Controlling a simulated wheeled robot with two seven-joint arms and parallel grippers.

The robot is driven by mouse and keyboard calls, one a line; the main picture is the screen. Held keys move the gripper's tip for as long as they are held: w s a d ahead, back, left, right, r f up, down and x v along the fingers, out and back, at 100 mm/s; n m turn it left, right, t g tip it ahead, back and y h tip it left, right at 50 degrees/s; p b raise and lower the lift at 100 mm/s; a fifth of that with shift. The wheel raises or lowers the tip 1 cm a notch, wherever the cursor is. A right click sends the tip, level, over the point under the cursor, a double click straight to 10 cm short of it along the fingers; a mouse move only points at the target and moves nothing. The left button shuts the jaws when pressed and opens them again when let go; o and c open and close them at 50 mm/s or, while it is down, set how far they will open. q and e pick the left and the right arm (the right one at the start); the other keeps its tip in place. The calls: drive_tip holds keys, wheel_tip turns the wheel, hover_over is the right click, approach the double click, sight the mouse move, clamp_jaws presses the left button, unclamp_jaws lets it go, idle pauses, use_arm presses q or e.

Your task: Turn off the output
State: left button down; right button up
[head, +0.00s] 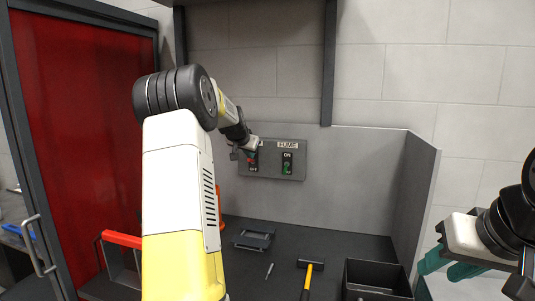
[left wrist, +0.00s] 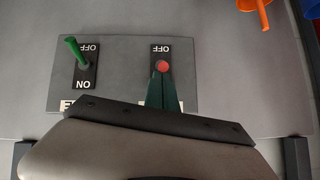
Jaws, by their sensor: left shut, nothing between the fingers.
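A grey panel (head: 271,172) with two lever switches is on the back wall of the booth. The right switch, under a FUME label, has a green lever (head: 287,168); in the left wrist view, which is upside down, this lever (left wrist: 74,48) tilts towards OFF. The left switch has a red-tipped lever (left wrist: 163,66), seen nearly end-on. My left gripper (left wrist: 163,84) is shut and empty, with its fingertips right at the red tip; contact cannot be told. The gripper hides this switch's ON mark and most of its label. My right gripper (head: 450,266) is at the right, apart from the panel, its fingers spread.
On the dark bench below lie a grey tray (head: 254,239), a small metal tool (head: 269,271) and a yellow-handled hammer (head: 307,279). A black bin (head: 376,272) stands at the right.

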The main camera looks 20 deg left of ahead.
use_arm(q)
drive_tip(key=s+f, duration=0.1)
drive_tip(key=f, duration=0.2)
drive_tip(key=shift+s, duration=0.4)
drive_tip(key=shift+r, duration=0.75)
drive_tip(key=shift+r, duration=0.15)
drive_tip(key=s+d+r, duration=0.1)
drive_tip(key=s+d, duration=0.1)
drive_tip(key=s, duration=0.9)
drive_tip(key=shift+s+r, duration=0.15)
drive_tip(key=shift+r, duration=0.1)
